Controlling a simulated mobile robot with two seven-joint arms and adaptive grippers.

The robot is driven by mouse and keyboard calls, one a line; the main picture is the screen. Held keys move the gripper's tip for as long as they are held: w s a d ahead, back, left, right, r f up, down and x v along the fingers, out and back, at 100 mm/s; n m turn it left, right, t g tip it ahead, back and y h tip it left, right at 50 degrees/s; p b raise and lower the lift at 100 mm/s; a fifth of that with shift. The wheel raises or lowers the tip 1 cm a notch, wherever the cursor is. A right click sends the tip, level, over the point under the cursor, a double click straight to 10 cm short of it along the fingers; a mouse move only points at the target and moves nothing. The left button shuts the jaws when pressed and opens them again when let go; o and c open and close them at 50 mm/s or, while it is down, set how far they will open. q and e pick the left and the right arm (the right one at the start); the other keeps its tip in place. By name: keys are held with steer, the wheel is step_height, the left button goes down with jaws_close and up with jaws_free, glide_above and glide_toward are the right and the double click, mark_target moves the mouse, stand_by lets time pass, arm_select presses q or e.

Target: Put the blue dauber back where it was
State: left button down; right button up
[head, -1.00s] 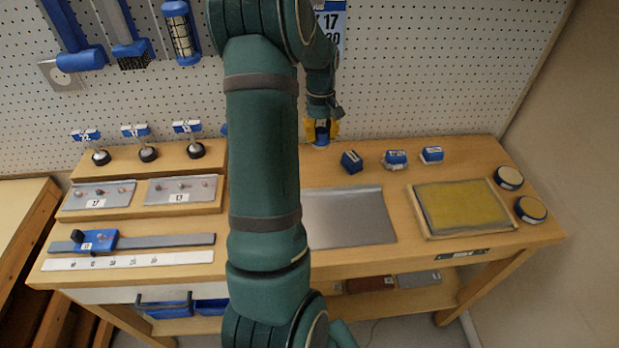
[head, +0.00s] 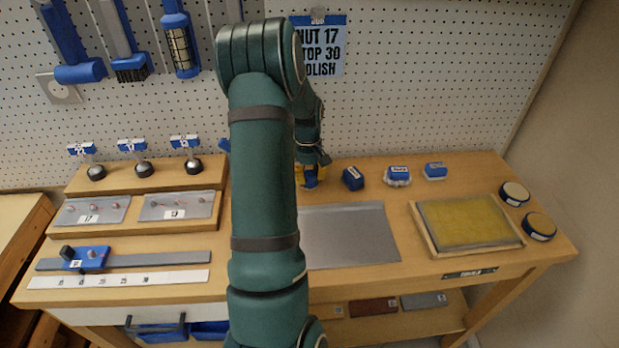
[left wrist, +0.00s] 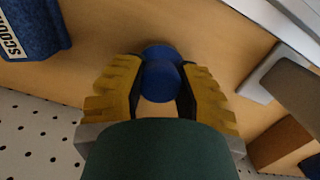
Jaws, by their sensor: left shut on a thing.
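In the left wrist view the yellow fingers of the gripper (left wrist: 160,88) flank the dauber (left wrist: 161,78), which shows a round blue knob over a wider blue disc. Its underside is hidden, and I cannot tell whether it touches the wood. My right gripper is not in view.
A metal plate (head: 350,235) and a yellow-topped tray (head: 468,222) lie in front. A pegboard (head: 420,80) rises behind.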

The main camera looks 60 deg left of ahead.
mark_target(308, 171)
arm_select(q)
steer(key=shift+r, duration=0.1)
steer(key=shift+f, duration=0.2)
steer(key=c, duration=0.8)
jaws_free()
steer(key=shift+o, duration=0.2)
steer(key=shift+r, duration=0.1)
step_height(308, 171, up, 12)
steer(key=a+p, duration=0.1)
steer(key=p, duration=0.1)
steer(key=shift+p, duration=0.4)
